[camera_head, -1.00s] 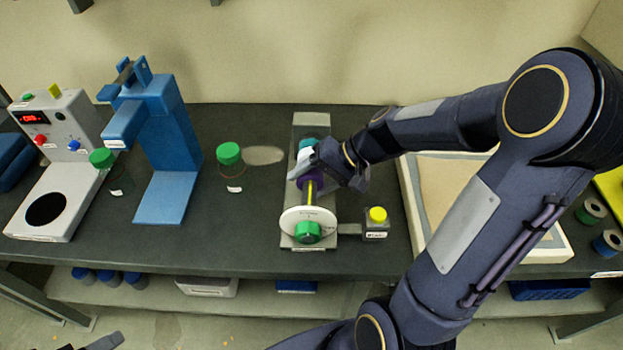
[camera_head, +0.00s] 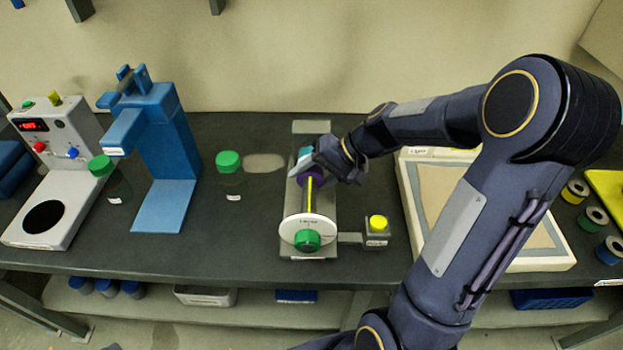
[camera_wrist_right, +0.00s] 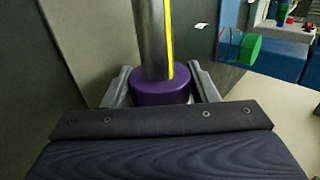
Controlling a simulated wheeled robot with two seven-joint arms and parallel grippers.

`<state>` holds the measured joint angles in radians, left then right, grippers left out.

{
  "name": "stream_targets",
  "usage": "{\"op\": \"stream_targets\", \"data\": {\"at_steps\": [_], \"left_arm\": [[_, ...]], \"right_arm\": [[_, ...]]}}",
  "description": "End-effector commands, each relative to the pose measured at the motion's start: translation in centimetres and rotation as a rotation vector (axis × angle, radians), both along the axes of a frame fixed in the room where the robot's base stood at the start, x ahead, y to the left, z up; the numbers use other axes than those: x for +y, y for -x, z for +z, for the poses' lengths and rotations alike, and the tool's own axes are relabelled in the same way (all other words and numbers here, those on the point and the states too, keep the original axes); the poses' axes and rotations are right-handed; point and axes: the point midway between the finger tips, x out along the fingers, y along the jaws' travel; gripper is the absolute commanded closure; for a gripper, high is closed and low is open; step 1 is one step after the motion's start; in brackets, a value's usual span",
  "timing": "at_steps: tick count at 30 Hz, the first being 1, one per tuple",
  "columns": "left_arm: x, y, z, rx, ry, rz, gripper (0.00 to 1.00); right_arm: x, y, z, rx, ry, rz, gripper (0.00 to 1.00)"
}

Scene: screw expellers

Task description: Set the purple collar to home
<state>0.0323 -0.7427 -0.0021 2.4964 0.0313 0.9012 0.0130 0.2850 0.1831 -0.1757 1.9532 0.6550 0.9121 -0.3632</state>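The screw expeller (camera_head: 298,249) stands mid-bench. A white disc (camera_head: 307,224) with a green knob (camera_head: 307,241) is at its near end. A barrel with a yellow stripe (camera_head: 309,203) runs back from the disc. The purple collar (camera_head: 318,183) sits around the barrel towards the far end, partly hidden by my right gripper (camera_head: 309,172). In the right wrist view the collar (camera_wrist_right: 161,92) lies between the two fingers of my right gripper (camera_wrist_right: 161,88), which close on its sides. A teal part (camera_head: 305,152) shows behind the gripper. My left gripper is not in view.
A yellow button box (camera_head: 377,242) stands right of the expeller. A green-capped jar (camera_head: 229,178), a blue press (camera_head: 165,150) and a grey device (camera_head: 75,165) stand left. A white-rimmed tray (camera_head: 556,258) and several coloured rolls are at the right.

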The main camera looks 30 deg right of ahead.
Motion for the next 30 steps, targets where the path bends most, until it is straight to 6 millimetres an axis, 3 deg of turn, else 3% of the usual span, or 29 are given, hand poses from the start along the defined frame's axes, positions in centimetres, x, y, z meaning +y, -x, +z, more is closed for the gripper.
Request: {"op": "stream_targets", "data": {"at_steps": [1, 5, 14, 30], "left_arm": [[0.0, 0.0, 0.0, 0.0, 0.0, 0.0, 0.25], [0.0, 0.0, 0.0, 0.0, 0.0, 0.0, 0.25], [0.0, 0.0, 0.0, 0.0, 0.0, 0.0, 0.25], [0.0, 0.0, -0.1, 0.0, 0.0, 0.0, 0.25]], "right_arm": [[-0.3, -0.3, 0.1, -0.009, 0.006, -0.009, 0.41], [-0.3, -0.2, 0.1, -0.007, 0.005, -0.007, 0.25], [-0.3, -0.1, 0.3, -0.005, 0.003, -0.005, 0.25], [-4.7, 2.6, 5.4, -0.007, 0.006, -0.006, 0.25]]}}
